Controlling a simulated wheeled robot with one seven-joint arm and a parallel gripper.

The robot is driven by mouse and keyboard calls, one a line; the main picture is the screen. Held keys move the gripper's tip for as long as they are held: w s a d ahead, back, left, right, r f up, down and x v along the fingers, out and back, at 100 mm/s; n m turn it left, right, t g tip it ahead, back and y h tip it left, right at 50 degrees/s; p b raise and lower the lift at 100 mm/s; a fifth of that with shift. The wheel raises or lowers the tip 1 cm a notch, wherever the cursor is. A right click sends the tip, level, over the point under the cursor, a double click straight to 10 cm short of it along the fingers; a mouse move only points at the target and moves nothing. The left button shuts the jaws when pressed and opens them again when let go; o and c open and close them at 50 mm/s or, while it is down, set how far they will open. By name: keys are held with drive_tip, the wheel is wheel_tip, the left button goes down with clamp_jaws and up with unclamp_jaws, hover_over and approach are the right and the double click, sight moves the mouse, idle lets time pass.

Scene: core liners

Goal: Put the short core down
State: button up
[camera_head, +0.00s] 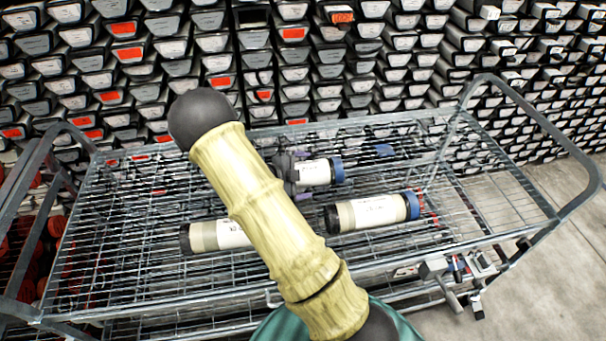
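The short core (318,172) is a pale tube with a white label and a blue cap at its right end. It lies level over the far middle part of the wire trolley (500,205). My gripper (289,172) is dark grey and small in view, at the left end of the short core. It overlaps that end, and my arm hides part of it. I cannot tell whether its fingers are closed on the core, or whether the core touches the wire shelf below.
A longer core (372,212) with a blue right cap lies nearer on the trolley. Another core (215,236) lies to the left, its right end behind my arm. Trolley handles rise at both ends. Racks of labelled core boxes (400,60) stand behind. The trolley's right part looks clear.

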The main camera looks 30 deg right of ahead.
drive_tip(key=shift+a, duration=0.1)
drive_tip(key=v, duration=1.2)
drive_tip(key=a+r+n+t+y, duration=0.6)
drive_tip(key=n+y, duration=0.4)
drive_tip(key=n, duration=0.5)
drive_tip(key=s+n+g+y, duration=0.1)
drive_tip(key=s+n+g, duration=0.4)
drive_tip(key=s+n, duration=0.6)
drive_tip(key=s, duration=0.6)
drive_tip(key=shift+d+r+y, duration=0.3)
drive_tip(key=shift+d+r, duration=0.1)
